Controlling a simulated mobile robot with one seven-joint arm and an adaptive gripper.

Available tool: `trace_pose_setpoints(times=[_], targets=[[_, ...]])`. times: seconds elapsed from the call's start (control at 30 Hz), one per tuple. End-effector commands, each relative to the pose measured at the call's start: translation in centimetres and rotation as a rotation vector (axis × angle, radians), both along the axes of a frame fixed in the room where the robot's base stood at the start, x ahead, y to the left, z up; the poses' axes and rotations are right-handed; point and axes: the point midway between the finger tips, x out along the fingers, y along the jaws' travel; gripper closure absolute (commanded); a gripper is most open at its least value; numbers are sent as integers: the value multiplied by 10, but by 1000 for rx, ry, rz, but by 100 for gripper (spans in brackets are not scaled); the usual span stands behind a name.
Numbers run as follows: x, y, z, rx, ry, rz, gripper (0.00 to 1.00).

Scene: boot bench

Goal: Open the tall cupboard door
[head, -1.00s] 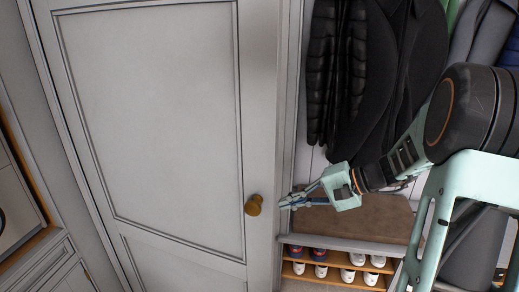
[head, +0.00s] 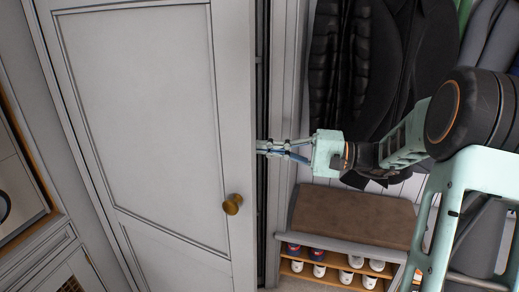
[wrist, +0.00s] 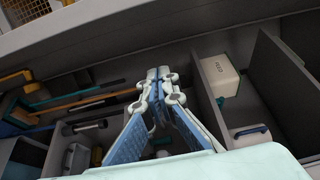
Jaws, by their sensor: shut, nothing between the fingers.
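The tall grey cupboard door (head: 150,110) stands ajar in the head view, with a dark gap (head: 262,60) along its right edge. Its brass knob (head: 232,204) is low on the right side, and nothing holds it. My gripper (head: 262,147) is above and right of the knob, with its fingertips at the door's free edge by the gap. I cannot tell whether they touch the door. In the wrist view my gripper (wrist: 156,76) is shut and empty, in front of the cupboard's inside.
Inside the cupboard are a white box (wrist: 220,75), a grey partition (wrist: 285,80) and several long handles (wrist: 90,100). Right of the door are hanging coats (head: 375,70), a brown bench seat (head: 352,215) and shoes (head: 355,262) on a rack below.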

Motion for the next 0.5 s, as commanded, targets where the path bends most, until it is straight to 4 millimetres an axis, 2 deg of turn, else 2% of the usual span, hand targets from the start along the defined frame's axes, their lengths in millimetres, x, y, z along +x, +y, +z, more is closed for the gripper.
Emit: trace_pose_setpoints(times=[0.1,0.37,0.5], targets=[[5,26,0,0,0,6,100],[19,80,0,-1,0,5,100],[0,86,0,-3,1,0,100]])
